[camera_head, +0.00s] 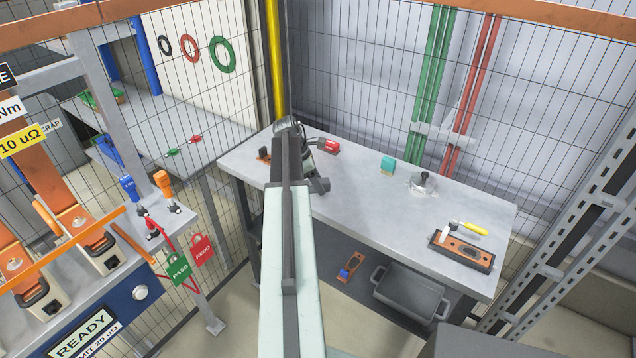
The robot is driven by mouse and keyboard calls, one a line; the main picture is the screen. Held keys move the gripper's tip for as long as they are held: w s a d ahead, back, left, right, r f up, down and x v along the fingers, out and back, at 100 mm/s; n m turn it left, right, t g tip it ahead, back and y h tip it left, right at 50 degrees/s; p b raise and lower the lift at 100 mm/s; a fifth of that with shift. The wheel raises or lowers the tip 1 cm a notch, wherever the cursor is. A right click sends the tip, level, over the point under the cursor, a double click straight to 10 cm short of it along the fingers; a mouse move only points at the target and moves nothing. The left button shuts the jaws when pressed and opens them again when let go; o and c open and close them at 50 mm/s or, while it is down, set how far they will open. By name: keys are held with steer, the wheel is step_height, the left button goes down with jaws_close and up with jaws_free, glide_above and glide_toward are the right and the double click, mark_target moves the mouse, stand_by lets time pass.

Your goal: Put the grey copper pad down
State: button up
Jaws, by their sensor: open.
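My gripper (318,184) is over the back left part of the grey workbench (365,215). It is open, and I see nothing held in it, though my arm hides part of the space around it. I cannot identify the grey copper pad for certain. A small dark grey block (264,152) with an orange-brown part sits at the bench's left end, just left of my arm and apart from the gripper. It is too small to tell whether it is the pad.
A red item (328,146), a teal block (387,165) and a round metal piece with a dark knob (424,183) stand along the back. A dark tray (440,260) with a copper plate and a yellow-handled tool (470,228) lies right. The bench's middle is clear. Mesh fencing stands behind.

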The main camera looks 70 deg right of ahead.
steer(key=p+v, duration=1)
steer(key=v, duration=0.1)
steer(key=shift+r, duration=0.35)
steer(key=shift+w+f, duration=0.1)
steer(key=shift+f, duration=0.05)
steer(key=b+x, duration=1.1)
steer(key=x, duration=0.1)
steer(key=shift+f+b, duration=0.3)
steer(key=shift+b, duration=0.1)
steer(key=shift+a+r+p, duration=0.15)
steer(key=shift+r+p, duration=0.3)
steer(key=shift+r, duration=0.05)
steer(key=shift+f, duration=0.15)
